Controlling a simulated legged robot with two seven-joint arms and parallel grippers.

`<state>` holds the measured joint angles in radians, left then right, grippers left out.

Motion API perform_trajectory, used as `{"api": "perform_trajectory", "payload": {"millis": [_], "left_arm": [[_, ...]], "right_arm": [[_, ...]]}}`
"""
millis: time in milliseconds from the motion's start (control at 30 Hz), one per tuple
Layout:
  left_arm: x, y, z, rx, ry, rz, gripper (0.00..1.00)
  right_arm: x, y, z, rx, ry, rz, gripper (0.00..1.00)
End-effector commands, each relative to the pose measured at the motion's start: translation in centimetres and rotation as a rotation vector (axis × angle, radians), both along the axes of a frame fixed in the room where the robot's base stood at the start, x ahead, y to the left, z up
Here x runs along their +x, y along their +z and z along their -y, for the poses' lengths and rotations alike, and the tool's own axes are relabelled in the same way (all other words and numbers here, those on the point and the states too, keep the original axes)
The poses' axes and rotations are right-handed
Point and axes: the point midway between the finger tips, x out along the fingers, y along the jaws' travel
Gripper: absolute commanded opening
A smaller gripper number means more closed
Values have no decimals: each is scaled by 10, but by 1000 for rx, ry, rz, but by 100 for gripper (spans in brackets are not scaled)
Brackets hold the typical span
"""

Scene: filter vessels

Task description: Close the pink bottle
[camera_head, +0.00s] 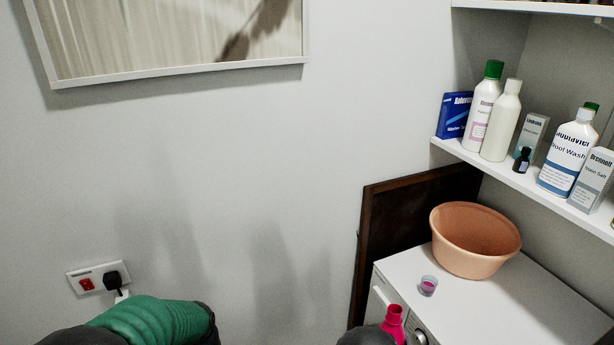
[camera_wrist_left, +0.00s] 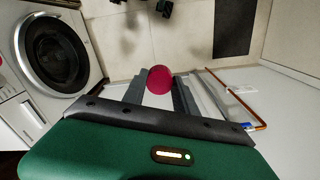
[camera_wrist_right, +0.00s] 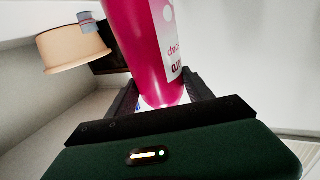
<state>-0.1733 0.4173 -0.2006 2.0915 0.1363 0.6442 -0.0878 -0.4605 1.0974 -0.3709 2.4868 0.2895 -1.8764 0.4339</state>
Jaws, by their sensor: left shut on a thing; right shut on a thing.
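The pink bottle (camera_wrist_right: 150,60) stands large in the right wrist view, with a white label on its side. My right gripper (camera_wrist_right: 162,96) is shut on it near its lower end. In the head view only the bottle's neck and shoulder (camera_head: 393,322) show at the bottom edge, with no cap on the neck. My left gripper (camera_wrist_left: 160,84) is shut on a round, dark pink cap (camera_wrist_left: 160,79), held between its fingertips. In the head view the green left forearm shows at the lower left, apart from the bottle; both grippers' fingers are out of that view.
A white machine (camera_head: 520,290) bears an orange basin (camera_head: 475,245) and a small cup with pink contents (camera_head: 428,286). A shelf (camera_head: 530,185) with several bottles and boxes is above right. A wall socket (camera_head: 98,278) is at left. The wall between is bare.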

Motion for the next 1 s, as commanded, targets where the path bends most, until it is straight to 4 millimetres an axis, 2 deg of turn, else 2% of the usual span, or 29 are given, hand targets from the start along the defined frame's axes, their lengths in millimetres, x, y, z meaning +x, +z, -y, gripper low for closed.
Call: {"api": "perform_trajectory", "payload": {"millis": [600,767,1000], "left_arm": [[0,1,0,1,-33,1,0],[0,1,0,1,-32,1,0],[0,1,0,1,-32,1,0]], "right_arm": [[0,0,-4,-2,28,4,0],[1,-5,-19,-2,135,1,0],[4,-13,-49,-3,350,3,0]]}}
